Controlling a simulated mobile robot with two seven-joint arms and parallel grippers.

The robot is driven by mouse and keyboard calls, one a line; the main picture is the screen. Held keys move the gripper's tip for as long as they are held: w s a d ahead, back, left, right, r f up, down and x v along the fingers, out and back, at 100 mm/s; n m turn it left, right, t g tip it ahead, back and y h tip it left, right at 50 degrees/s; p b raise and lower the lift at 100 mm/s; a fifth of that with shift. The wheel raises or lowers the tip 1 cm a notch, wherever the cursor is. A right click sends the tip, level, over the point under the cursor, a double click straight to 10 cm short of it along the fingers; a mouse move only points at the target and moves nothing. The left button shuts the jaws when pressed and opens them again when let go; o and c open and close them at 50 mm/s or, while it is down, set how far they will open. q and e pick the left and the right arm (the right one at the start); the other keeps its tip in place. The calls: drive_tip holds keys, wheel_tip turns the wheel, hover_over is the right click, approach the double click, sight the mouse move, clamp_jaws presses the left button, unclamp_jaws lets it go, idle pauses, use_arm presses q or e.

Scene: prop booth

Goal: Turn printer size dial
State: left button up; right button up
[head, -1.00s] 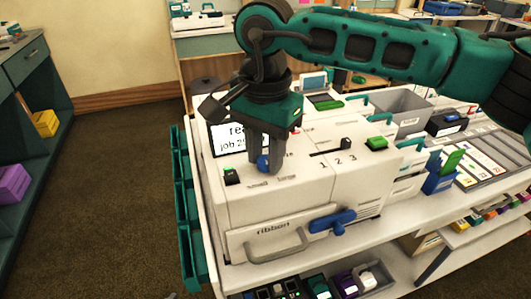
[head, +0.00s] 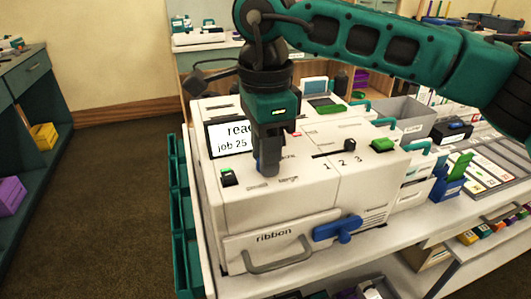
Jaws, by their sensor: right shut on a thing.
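The printer (head: 290,215) is a large white machine on a white bench. Its small blue dial (head: 257,166) sits on the top face, mostly hidden by my right gripper. My right gripper (head: 267,168) comes down from above, its grey fingers shut on the dial and touching near the printer's top. Small print lies around the dial, too small to read. My left gripper is not in view.
A screen (head: 229,139) reading "job 25" is partly covered by my gripper. A blue lever (head: 338,229) sticks out in front.

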idle(0.5)
drive_tip(key=o, duration=1.1)
drive_tip(key=shift+c, duration=0.2)
drive_tip(key=shift+r, duration=0.15)
wheel_tip(320, 180, up, 13)
drive_tip(key=shift+p, duration=0.45)
drive_tip(key=shift+s+f, duration=0.1)
drive_tip(key=shift+f, duration=0.1)
